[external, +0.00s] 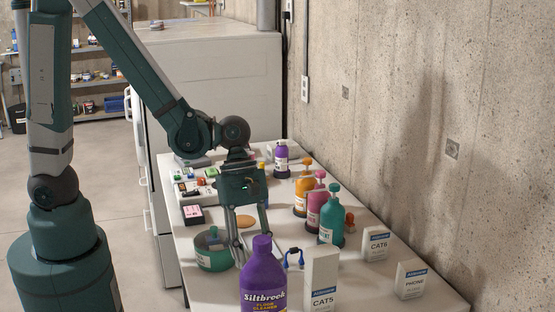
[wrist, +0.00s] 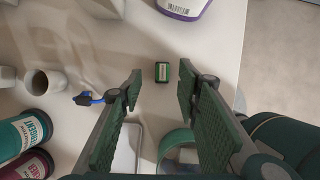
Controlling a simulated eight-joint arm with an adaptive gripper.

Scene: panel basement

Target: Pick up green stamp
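My gripper (external: 252,246) points down at the table behind the purple bottle. In the wrist view my gripper (wrist: 158,90) is open, with nothing between its pads.
A purple cleaner bottle (external: 263,284) stands close to my fingers. A green round container (external: 212,252) is left of them. A blue-handled item (wrist: 88,98), white boxes (external: 321,280) and pump bottles (external: 331,215) stand right in the external view. The concrete wall borders the table.

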